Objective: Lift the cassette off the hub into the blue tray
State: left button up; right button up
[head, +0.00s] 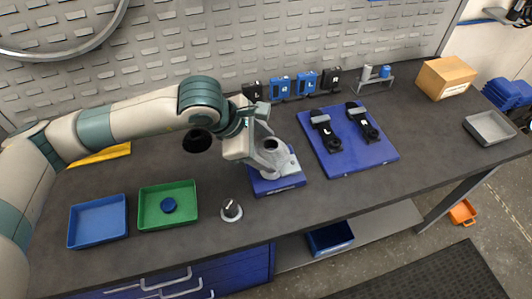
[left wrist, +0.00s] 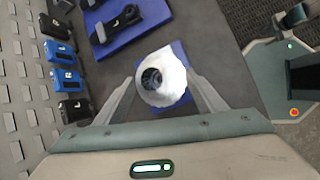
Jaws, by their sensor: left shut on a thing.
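My left gripper (head: 264,148) is shut on the cassette (head: 272,158), a pale grey cone-shaped piece with a dark round opening. In the left wrist view the fingers (left wrist: 164,88) press on both sides of the cassette (left wrist: 168,78). The cassette is over a blue base (head: 278,187) on the bench. The hub is hidden behind the cassette and gripper, and I cannot tell whether the cassette is clear of it. The blue tray (head: 97,246) stands empty at the bench's left end.
A green tray (head: 150,224) holding a blue round piece (head: 168,205) sits beside the blue tray. A small dark-and-silver part (head: 231,209) stands between the green tray and the blue base. A blue board (head: 380,153) with two black tools lies to the right. Several small boxes line the back.

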pick_arm(q)
jog(key=s+d+r, duration=0.7)
jog(key=d, duration=0.1)
jog(key=shift+s+d+r, duration=0.35)
jog(key=shift+s, duration=0.05)
jog(key=shift+f, duration=0.1)
